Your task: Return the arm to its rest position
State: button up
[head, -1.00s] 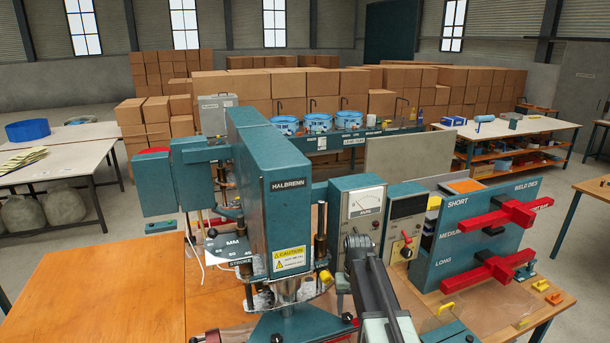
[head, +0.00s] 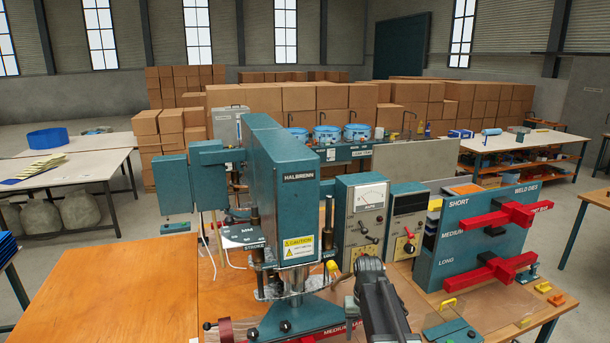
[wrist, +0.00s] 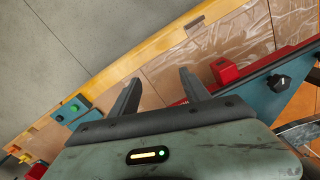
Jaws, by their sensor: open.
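My gripper (wrist: 158,84) shows in the wrist view with two dark fingers apart and nothing between them. It is above the wooden bench edge and clear film sheet (wrist: 240,38), with no contact visible. In the head view my dark arm stands at the lower middle, in front of the meter box (head: 362,215) and right of the teal welding press (head: 285,190). The gripper's fingers cannot be made out there. A red die marked MEDIUM (head: 338,332) sits at the press base, partly cut off.
A teal weld-die rack (head: 462,232) with red dies (head: 505,215) stands right of my arm. A black-knobbed teal box (wrist: 278,88) and a red block (wrist: 224,70) are close right of the fingers in the wrist view. The wooden bench (head: 110,295) is clear at left.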

jog(key=s+f+b, duration=0.2)
jog(key=s+f, duration=0.1)
jog(key=s, duration=0.3)
jog(key=s+f+b, duration=0.3)
jog(key=s, duration=0.4)
jog(key=shift+s, duration=0.2)
jog(key=shift+a, duration=0.15)
